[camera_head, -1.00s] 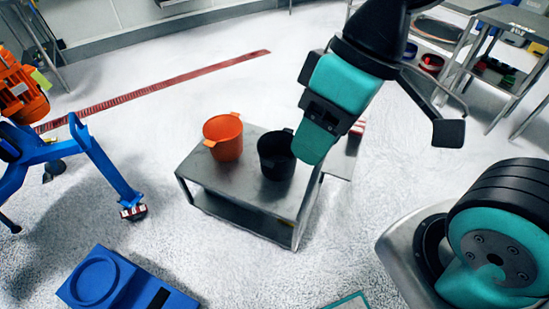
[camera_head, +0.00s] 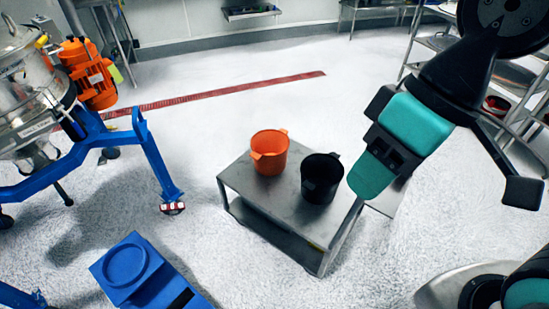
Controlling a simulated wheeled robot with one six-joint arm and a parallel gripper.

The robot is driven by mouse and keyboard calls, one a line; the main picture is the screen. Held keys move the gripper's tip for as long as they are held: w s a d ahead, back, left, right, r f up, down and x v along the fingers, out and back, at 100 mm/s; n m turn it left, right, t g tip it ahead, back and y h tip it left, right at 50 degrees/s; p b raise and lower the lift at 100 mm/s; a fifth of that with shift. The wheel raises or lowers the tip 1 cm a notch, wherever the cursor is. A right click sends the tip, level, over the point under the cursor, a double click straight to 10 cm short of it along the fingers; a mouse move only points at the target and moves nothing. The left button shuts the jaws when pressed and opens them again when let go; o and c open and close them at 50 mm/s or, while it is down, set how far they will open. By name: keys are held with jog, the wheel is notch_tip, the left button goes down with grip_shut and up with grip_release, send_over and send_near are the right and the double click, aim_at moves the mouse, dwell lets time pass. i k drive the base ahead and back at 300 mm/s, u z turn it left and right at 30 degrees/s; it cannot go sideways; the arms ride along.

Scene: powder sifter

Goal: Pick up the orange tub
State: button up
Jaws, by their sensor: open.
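The orange tub (camera_head: 269,154) stands upright on the left back part of a small grey metal table (camera_head: 283,219). It has small handles at the rim and appears empty. A black tub (camera_head: 320,180) stands beside it, to its right and nearer to me. My gripper (camera_head: 450,155) is open and empty at the upper right, in front of the table's right side in the picture. One black finger with a flat pad shows on the right. The other side is mostly hidden behind a teal housing. My gripper is apart from both tubs.
A powder sifter (camera_head: 32,125) with blue legs and an orange motor (camera_head: 88,74) stands at the left. A blue box-like unit (camera_head: 150,272) is on the floor at lower left. Metal shelving (camera_head: 440,43) stands at upper right. Open floor surrounds the table.

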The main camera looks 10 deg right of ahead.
aim_at(270, 146)
jog(key=z, duration=0.75)
jog(key=i, duration=0.45)
jog(key=u, duration=0.7)
